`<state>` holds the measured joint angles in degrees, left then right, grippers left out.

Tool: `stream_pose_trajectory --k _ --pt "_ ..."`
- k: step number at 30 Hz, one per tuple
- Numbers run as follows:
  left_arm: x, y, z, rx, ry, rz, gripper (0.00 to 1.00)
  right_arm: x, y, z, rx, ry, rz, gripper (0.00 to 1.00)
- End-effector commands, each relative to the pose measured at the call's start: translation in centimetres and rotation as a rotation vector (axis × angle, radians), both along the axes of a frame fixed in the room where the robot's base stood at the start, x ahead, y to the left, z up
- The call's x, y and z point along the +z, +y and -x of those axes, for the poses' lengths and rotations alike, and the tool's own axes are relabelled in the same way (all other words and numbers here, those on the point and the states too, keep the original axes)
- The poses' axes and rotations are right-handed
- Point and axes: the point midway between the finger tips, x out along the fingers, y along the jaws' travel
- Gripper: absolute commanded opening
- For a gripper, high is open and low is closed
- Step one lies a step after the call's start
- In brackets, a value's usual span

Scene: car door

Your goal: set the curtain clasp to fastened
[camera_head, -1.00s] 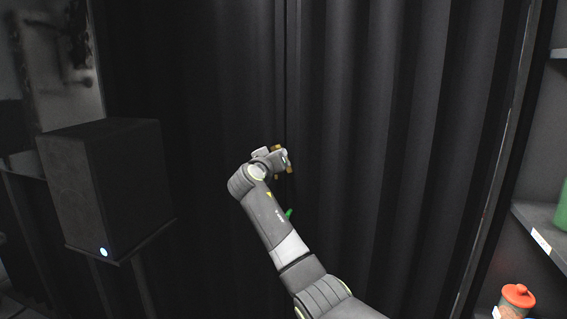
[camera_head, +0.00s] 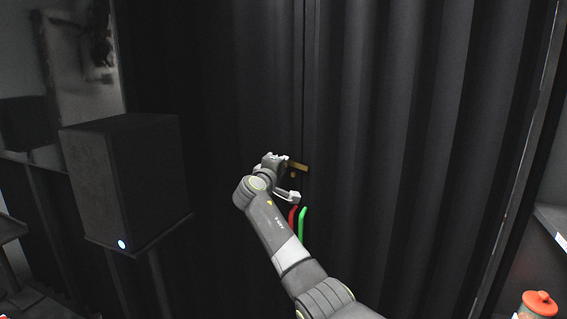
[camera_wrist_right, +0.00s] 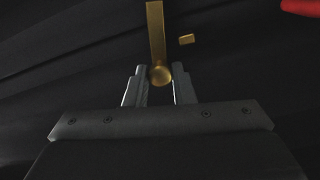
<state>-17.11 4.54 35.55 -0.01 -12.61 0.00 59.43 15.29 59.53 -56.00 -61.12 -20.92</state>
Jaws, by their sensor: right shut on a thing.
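The brass curtain clasp (camera_head: 299,167) sits at the dark curtain's seam, near the middle of the head view. Its bar reaches right from my right gripper (camera_head: 286,166), slightly tilted down. In the right wrist view the brass bar (camera_wrist_right: 156,30) ends in a round knob (camera_wrist_right: 160,75), which lies between the fingertips of my right gripper (camera_wrist_right: 158,78). The gripper is shut on this knob. A small separate brass piece (camera_wrist_right: 187,40) shows beside the bar. My wrist hides part of the clasp in the head view. My left gripper is not in view.
Dark pleated curtains (camera_head: 400,130) fill the middle. A red handle (camera_head: 293,216) and a green handle (camera_head: 302,226) show just below the clasp, close to my arm. A black speaker (camera_head: 125,180) stands at left. A red-lidded jar (camera_head: 538,303) is at lower right.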

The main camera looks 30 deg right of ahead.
Motion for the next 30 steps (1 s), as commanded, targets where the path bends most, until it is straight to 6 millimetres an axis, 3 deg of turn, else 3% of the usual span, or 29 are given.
stream_pose_trajectory --k 12,28,29,30 --pt "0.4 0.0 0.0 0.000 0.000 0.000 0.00 -1.1 0.1 -0.1 0.002 0.138 0.118 0.00" --pt "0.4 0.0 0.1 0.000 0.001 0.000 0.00 -1.2 0.1 -0.1 0.001 0.155 0.133 0.00" --pt "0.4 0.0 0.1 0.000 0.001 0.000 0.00 -1.2 0.1 -0.1 0.001 0.155 0.133 0.24" --pt "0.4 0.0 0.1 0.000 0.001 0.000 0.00 -1.2 0.1 -0.1 0.001 0.154 0.132 0.29"
